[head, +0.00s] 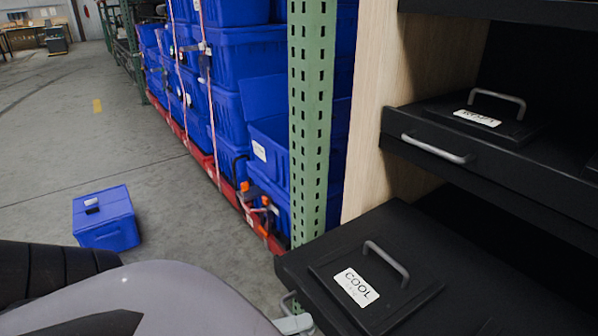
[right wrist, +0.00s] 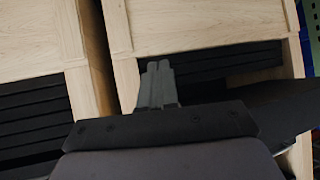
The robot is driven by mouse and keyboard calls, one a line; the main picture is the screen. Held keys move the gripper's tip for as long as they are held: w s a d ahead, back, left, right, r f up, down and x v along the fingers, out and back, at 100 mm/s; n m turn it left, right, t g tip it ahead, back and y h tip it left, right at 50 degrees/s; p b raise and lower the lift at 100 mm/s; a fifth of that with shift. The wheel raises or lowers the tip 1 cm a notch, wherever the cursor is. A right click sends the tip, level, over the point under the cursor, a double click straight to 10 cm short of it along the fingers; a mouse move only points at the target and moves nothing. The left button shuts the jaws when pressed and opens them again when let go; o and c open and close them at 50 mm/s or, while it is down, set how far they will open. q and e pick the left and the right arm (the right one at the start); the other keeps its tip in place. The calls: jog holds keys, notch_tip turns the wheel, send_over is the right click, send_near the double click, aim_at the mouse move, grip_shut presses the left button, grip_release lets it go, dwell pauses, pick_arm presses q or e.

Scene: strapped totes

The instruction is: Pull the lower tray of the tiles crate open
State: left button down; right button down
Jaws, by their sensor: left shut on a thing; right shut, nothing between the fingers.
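The lower tray (head: 320,248) is black and stands out past the pale wooden side panel (head: 395,95) in the head view. On it is a lid (head: 405,300) with a grey handle and a label reading COOL. My left gripper (head: 295,323) is shut on the bar handle (head: 287,301) at the tray's front edge, at the bottom of the view; its grip is partly cut off. My right gripper (right wrist: 160,68) is shut and empty in the right wrist view, in front of wooden units with black fronts. No word "tiles" is readable.
The upper black tray (head: 480,180) has a bar handle and a labelled lid. A green perforated post (head: 310,120) stands close beside the lower tray. Blue totes (head: 245,55) are strapped on a red base behind it. One blue tote (head: 107,220) sits on the open floor at left.

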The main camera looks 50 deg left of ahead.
pick_arm(q)
jog(key=c, duration=1.2)
grip_release()
jog(key=shift+o, duration=0.2)
jog(key=v, duration=0.7)
jog(key=shift+a, duration=0.1)
